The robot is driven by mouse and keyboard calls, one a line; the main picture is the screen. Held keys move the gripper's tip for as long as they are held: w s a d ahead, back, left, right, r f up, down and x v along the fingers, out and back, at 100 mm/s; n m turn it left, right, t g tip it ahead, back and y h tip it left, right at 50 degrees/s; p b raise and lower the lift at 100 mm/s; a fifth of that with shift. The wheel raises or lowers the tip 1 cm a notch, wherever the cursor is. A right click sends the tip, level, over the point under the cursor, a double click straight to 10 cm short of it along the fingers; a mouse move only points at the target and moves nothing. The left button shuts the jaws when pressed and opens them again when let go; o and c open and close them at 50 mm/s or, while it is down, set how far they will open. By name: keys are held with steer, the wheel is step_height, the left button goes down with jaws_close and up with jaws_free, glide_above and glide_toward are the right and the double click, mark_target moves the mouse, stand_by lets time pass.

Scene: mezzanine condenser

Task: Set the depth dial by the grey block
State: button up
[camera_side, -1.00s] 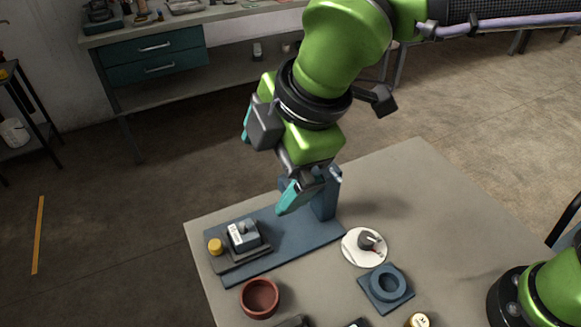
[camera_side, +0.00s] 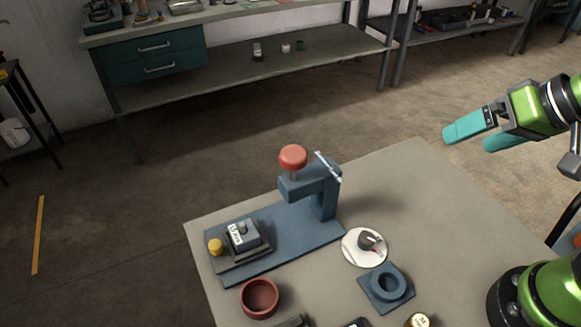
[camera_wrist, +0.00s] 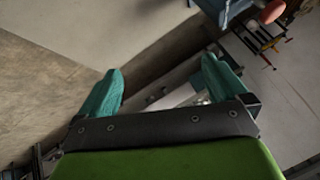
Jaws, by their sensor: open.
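The depth dial (camera_side: 352,254) is a white disc with a dark grey knob (camera_side: 366,240) and a small red mark, lying on the table right of the blue press. Its setting is too small to read. The grey block (camera_side: 244,238) has a white label, whose writing I cannot make out. It sits on a dark carriage (camera_side: 246,256) at the left of the press base. My gripper (camera_side: 467,141) is open and empty, raised at the right, well away from block and dial. Its teal fingers also show apart in the wrist view (camera_wrist: 162,70).
The blue press (camera_side: 324,198) has a red knob (camera_side: 293,156) on top and a silver lever. A yellow knob (camera_side: 215,246) is beside the block. A red-brown bowl (camera_side: 260,298) and a blue ring holder (camera_side: 372,298) stand in front. The table's back right is clear.

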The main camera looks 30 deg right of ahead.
steer(key=shift+d+r, duration=0.25)
steer(key=shift+d, duration=0.05)
steer(key=shift+c, duration=1.1)
steer(key=w+a+f+g, duration=0.1)
steer(key=a, duration=0.1)
steer(key=a+f+n+g, duration=0.1)
steer(key=a, duration=0.2)
steer(key=w+a+f+n+g, duration=0.1)
steer(key=a, duration=0.1)
steer(key=shift+w+a+f+g, duration=0.15)
steer(key=shift+w+a+g, duration=0.1)
steer(key=shift+w+g, duration=0.05)
steer(key=c, duration=0.5)
steer(key=shift+o, duration=0.2)
steer(key=m+g+h, duration=0.2)
steer(key=g, duration=0.1)
glide_above(367, 237)
steer(key=shift+f, duration=1.45)
step_height(367, 237, down, 16)
steer(key=shift+r, duration=0.1)
steer(key=shift+c, duration=0.2)
steer(key=c, duration=1)
